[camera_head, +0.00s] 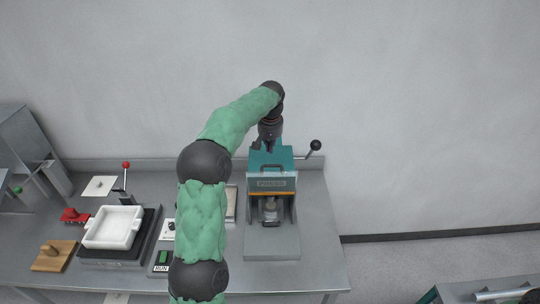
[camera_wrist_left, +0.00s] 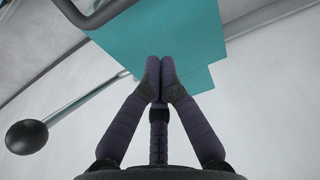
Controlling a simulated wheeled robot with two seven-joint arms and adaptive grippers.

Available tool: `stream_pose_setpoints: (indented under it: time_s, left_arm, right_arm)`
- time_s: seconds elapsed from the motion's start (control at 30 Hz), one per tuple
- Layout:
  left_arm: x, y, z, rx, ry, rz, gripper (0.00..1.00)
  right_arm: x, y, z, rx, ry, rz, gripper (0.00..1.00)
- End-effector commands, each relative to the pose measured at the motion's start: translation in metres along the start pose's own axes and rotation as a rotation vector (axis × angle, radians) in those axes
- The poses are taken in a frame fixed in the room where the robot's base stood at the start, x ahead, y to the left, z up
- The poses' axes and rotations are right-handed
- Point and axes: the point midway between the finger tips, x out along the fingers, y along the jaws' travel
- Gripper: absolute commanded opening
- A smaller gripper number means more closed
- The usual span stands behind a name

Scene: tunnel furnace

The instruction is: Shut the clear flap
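The teal press (camera_head: 271,184) stands on the bench right of centre. An orange strip (camera_head: 270,194) runs across its front above an open-looking bay with a grey part inside. My left gripper (camera_head: 262,146) is over the back of the press top, partly hidden by my arm. In the left wrist view its fingers (camera_wrist_left: 160,68) meet at the tips with nothing visible between them, in front of the teal housing (camera_wrist_left: 170,30). I cannot tell whether they touch it. My right gripper is out of view.
A lever with a black ball (camera_head: 316,145) sticks out right of the press and shows large in the left wrist view (camera_wrist_left: 27,137). A grey handle (camera_wrist_left: 95,12) is also near. A white tray (camera_head: 113,227), a red-knobbed lever (camera_head: 126,166) and a wooden block (camera_head: 54,256) occupy the left bench.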

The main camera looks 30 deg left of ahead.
Motion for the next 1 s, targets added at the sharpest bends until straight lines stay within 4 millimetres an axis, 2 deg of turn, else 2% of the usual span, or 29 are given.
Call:
stream_pose_setpoints:
  time_s: [0.2,0.4,1.0]
  left_arm:
    - [0.001,0.0,0.021,0.0,0.004,0.002,0.0]
    - [0.004,0.0,0.032,0.0,0.004,0.002,0.0]
    - [0.005,0.0,0.034,0.0,0.012,0.002,0.0]
  right_arm:
    - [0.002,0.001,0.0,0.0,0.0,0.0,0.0]
    - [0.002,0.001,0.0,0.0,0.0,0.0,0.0]
    - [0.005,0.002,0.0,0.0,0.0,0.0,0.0]
